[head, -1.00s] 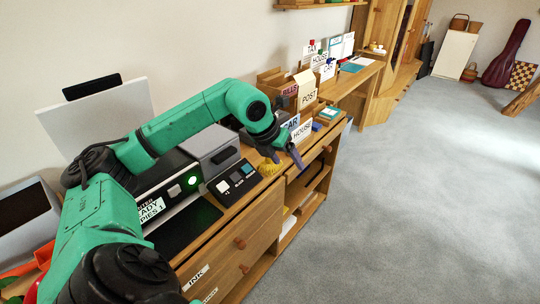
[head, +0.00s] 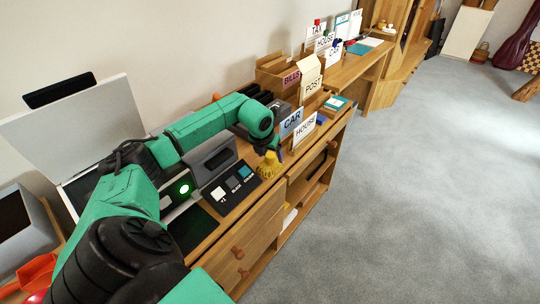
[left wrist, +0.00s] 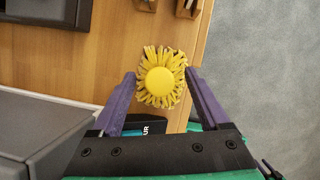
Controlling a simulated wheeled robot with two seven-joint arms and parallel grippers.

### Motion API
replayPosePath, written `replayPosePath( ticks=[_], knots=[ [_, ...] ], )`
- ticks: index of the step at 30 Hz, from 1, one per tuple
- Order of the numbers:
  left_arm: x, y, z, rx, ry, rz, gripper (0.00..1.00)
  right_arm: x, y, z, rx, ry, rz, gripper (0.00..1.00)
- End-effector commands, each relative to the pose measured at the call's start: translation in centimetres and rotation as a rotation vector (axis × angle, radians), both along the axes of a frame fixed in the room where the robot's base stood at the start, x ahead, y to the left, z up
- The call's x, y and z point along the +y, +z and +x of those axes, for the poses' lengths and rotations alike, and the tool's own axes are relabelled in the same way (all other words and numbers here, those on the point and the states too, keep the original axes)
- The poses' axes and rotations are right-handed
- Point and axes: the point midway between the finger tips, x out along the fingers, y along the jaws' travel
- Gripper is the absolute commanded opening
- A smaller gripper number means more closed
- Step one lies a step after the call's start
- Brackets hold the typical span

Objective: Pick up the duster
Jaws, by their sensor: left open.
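The duster is a yellow, fringed thing (head: 268,166) standing on the wooden cabinet top, beside the dark button panel. In the left wrist view the duster (left wrist: 161,80) shows from above, with a round yellow middle and a ring of strands. My left gripper (head: 273,146) is over the cabinet at the duster, partly hidden by its own arm in the head view. In the left wrist view its two purple fingers (left wrist: 160,77) are open, one on each side of the duster. I cannot tell whether they touch the strands. My right gripper is out of view.
A grey machine (head: 212,160) and the button panel (head: 233,188) stand left of the duster. CAR (head: 291,122) and HOUSE (head: 305,129) signs stand just behind it. The cabinet's front edge is close on the right, with open floor (head: 400,190) beyond.

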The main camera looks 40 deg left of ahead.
Motion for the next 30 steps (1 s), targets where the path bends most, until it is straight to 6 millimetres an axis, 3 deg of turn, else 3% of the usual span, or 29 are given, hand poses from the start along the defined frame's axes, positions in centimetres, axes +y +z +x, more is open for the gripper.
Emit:
replayPosePath(
  ticks=[7,13,23,26,30],
  knots=[
    [0.1,-0.6,0.2,-0.001,-0.001,0.002,0.79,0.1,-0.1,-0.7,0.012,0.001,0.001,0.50],
    [0.1,-0.5,0.2,-0.001,-0.001,0.002,0.02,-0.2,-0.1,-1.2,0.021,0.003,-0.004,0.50],
    [0.1,-0.2,0.2,-0.003,-0.001,0.001,0.00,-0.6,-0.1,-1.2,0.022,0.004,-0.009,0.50],
    [0.1,0.7,0.3,-0.004,-0.001,0.001,0.00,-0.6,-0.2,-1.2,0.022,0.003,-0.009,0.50],
    [0.1,3.5,0.3,-0.008,0.000,0.002,0.00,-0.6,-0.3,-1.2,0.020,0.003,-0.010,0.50]
  ],
)
